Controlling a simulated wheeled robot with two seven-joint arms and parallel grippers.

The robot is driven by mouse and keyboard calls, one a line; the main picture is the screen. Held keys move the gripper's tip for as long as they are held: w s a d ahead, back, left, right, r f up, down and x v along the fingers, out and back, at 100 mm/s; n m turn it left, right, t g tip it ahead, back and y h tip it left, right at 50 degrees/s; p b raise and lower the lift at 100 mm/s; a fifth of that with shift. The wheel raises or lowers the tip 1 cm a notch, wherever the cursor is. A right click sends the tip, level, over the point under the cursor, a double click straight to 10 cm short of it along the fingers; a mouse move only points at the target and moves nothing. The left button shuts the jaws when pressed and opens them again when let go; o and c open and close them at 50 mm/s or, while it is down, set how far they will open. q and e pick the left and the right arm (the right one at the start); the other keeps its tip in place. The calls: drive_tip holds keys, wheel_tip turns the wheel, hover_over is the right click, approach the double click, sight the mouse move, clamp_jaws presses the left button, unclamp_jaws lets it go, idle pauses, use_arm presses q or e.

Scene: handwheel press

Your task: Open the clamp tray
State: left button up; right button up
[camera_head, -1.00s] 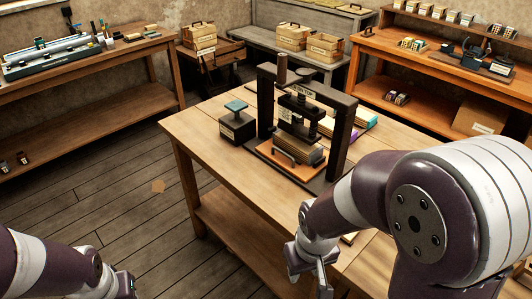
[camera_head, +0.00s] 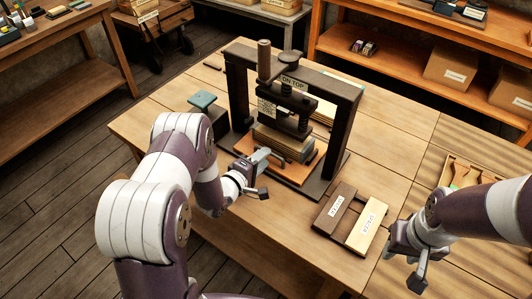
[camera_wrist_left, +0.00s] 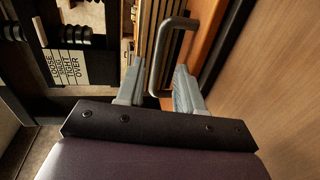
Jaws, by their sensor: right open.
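The clamp tray (camera_head: 295,173) is an orange-brown board at the foot of the dark handwheel press (camera_head: 237,95), carrying a stack of boards (camera_head: 285,143). Its grey metal handle (camera_head: 262,156) faces my left gripper (camera_head: 256,180). In the left wrist view, the handle (camera_wrist_left: 160,62) lies between the two fingers of the left gripper (camera_wrist_left: 158,90), which stand apart on either side of it. The tray's orange edge (camera_wrist_left: 206,32) shows beside the stack there. My right gripper (camera_head: 404,262) is open and empty above the table's right front.
A dark block and a light labelled block (camera_head: 368,226) lie right of the press. A small open box (camera_head: 458,172) is further right. A dark box with a blue-green top (camera_head: 203,101) stands left of the press, partly hidden by my left arm.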

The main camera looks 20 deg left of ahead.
use_arm(q)
drive_tip(key=shift+w+d+r, duration=0.15)
drive_tip(key=shift+w+d, duration=0.3)
drive_tip(key=shift+d, duration=0.05)
drive_tip(key=shift+w, duration=0.35)
drive_tip(key=shift+w+f, duration=0.4)
drive_tip(key=shift+w, duration=0.05)
drive_tip(key=shift+s+r, duration=0.15)
drive_tip(key=shift+c, duration=1)
clamp_jaws()
use_arm(e)
drive_tip(key=shift+s+r, duration=0.2)
drive_tip(key=shift+s, duration=0.25)
